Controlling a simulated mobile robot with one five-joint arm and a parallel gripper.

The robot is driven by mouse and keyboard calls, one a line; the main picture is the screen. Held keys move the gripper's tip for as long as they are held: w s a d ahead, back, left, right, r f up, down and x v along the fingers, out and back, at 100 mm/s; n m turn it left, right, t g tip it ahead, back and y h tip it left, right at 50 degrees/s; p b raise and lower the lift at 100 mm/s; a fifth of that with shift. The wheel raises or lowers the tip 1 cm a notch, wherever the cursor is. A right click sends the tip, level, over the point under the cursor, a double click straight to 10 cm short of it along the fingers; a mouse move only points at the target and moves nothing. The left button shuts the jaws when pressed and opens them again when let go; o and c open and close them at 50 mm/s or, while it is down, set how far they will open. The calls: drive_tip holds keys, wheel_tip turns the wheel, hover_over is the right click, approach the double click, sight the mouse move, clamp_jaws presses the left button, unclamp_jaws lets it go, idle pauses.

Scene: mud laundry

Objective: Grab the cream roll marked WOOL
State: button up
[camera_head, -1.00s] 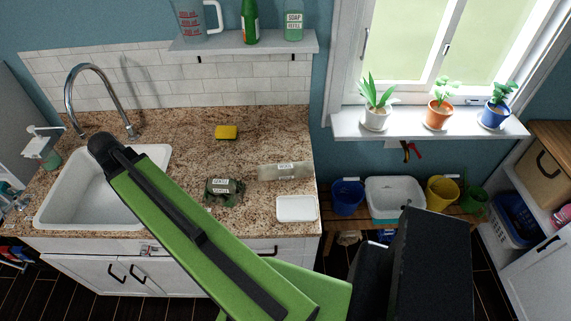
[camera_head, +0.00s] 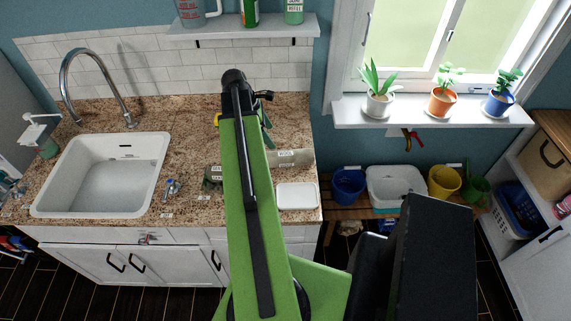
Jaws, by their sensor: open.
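The cream roll marked WOOL (camera_head: 298,158) lies on the granite counter, right of my raised green arm. Its label faces up, and its left end is close to the arm's outline. My gripper (camera_head: 268,136) shows only in part, as a narrow green piece just right of the arm, above and left of the roll in the picture. It is open and appears apart from the roll, though its height is hard to judge. The rest of it is hidden behind the arm.
A dark green labelled bundle (camera_head: 211,178) is partly behind my arm. A white dish (camera_head: 297,196) sits in front of the roll. Potted plants stand on the windowsill (camera_head: 430,112).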

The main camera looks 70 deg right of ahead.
sight(284, 154)
drive_tip(key=b+x, duration=0.7)
drive_tip(key=x, duration=0.3)
drive_tip(key=shift+w+b, duration=0.1)
drive_tip(key=shift+b, duration=0.2)
drive_tip(key=shift+r, duration=0.1)
drive_tip(key=b+x, duration=0.4)
drive_tip(key=x, duration=0.1)
drive_tip(key=shift+s+a+b, duration=0.1)
drive_tip(key=shift+s+b, duration=0.25)
drive_tip(key=shift+s, duration=0.05)
drive_tip(key=shift+r, duration=0.1)
clamp_jaws()
